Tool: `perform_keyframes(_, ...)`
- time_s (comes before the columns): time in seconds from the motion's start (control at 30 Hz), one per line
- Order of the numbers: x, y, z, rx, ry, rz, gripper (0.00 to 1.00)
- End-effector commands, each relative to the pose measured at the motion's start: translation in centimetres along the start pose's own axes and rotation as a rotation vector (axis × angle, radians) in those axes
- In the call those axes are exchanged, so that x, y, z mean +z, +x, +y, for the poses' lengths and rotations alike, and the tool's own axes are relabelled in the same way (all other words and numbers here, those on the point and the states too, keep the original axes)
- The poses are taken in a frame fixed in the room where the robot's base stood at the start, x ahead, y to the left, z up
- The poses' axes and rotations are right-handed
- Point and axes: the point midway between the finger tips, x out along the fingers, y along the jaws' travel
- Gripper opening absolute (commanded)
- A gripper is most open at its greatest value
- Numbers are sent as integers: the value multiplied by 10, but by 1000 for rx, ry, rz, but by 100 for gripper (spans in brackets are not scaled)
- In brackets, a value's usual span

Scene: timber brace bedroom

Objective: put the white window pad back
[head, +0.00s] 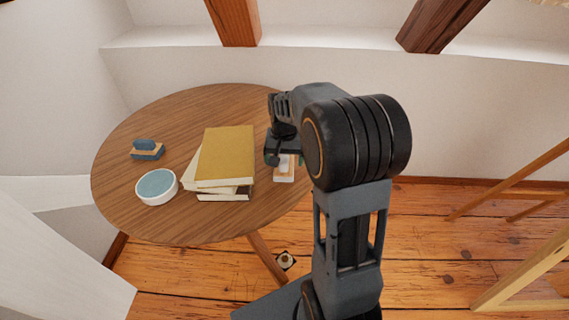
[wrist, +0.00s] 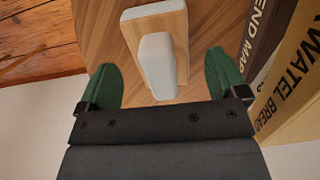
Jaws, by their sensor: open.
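The white window pad (head: 285,175) lies on the right part of the round wooden table, partly hidden by my gripper in the head view. In the wrist view the white window pad (wrist: 157,68) shows a wooden plate with a raised white grip. My gripper (wrist: 163,78) is open, with one green fingertip on each side of the white grip. A gap shows on both sides. In the head view my gripper (head: 284,158) is over the pad, mostly hidden by my arm.
A stack of books with a yellow one on top (head: 227,155) stands close left of the pad. A blue pad (head: 147,150) and a white bowl with a blue inside (head: 157,187) are farther left on the table (head: 185,225). A wooden frame (head: 530,275) stands at the right.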

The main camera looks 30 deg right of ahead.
Motion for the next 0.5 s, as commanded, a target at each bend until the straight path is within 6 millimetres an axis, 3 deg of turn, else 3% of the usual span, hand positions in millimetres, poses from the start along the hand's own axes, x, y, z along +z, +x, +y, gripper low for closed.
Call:
perform_keyframes(0.03,-1,-14,0,-1,0,4,91)
perform_keyframes(0.2,-1,-46,0,-1,0,4,91)
perform_keyframes(0.5,1,-81,0,-1,-4,3,91)
